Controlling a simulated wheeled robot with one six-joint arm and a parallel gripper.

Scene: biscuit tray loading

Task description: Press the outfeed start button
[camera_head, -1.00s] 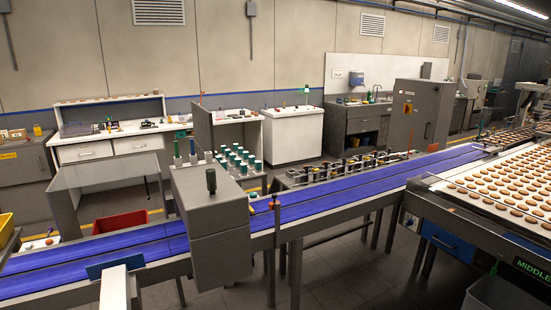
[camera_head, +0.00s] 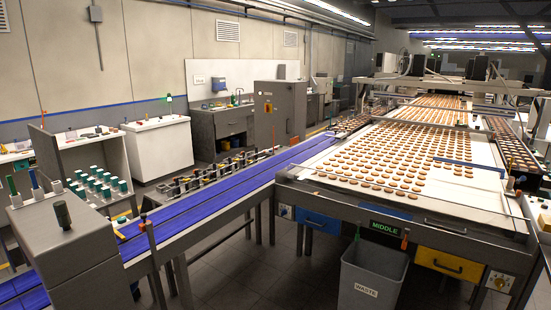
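The blue outfeed belt (camera_head: 215,196) runs from the lower left up to the oven table. A grey box (camera_head: 85,270) stands over the belt at the left, with a dark upright cylinder (camera_head: 62,214) on top. I cannot make out a button labelled as outfeed start. A small control plate with a round knob (camera_head: 284,211) sits on the front of the biscuit table at its left end. Another plate with a round knob (camera_head: 499,282) is at its right end. My gripper is not in view.
The biscuit table (camera_head: 330,204) fills the right, with rows of biscuits on white. A grey waste bin (camera_head: 372,285) stands on the floor before it, under the MIDDLE sign (camera_head: 385,228). A grey cabinet (camera_head: 288,115) with a red-and-yellow switch is behind. Dark floor between belt and bin is clear.

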